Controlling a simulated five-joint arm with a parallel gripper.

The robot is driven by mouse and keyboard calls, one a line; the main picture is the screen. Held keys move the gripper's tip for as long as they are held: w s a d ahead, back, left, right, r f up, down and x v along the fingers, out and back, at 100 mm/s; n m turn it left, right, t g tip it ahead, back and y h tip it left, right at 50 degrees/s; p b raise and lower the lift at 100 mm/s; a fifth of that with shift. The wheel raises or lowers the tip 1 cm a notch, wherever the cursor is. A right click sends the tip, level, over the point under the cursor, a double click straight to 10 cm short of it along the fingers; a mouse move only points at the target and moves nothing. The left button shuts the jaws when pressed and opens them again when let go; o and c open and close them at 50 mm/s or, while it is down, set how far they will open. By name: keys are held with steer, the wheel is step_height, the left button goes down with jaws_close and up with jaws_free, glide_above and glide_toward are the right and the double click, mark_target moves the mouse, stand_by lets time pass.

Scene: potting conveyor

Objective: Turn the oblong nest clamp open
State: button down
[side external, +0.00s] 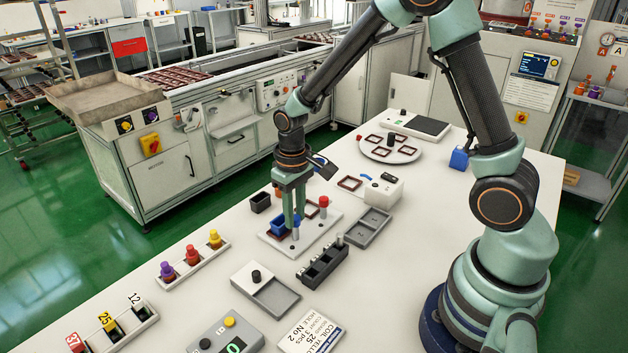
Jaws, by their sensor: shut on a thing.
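A pale nest plate (271,240) lies on the white table near the middle of the side external view. A blue oblong part (278,226) sits on it, partly hidden by the fingers. My gripper (293,222) points straight down over the plate, with its fingers close together beside the blue part. It is shut on what appears to be the oblong nest clamp, whose handle is mostly hidden. A short pale post (296,234) shows just below the fingertips. A red-topped post (323,202) stands upright at the plate's right, apart from my gripper, by a dark red frame (310,210).
A black slotted holder (322,267) and a grey tray (368,229) stand close to the plate on the right. A rack of coloured knobs (192,262) is nearer the front. A round turntable (372,153) is behind.

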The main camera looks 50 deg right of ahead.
steer(key=shift+r+m, duration=0.1)
steer(key=shift+m, duration=1)
steer(key=c, duration=0.7)
jaws_free()
steer(key=shift+o, duration=0.2)
step_height(320, 180, up, 12)
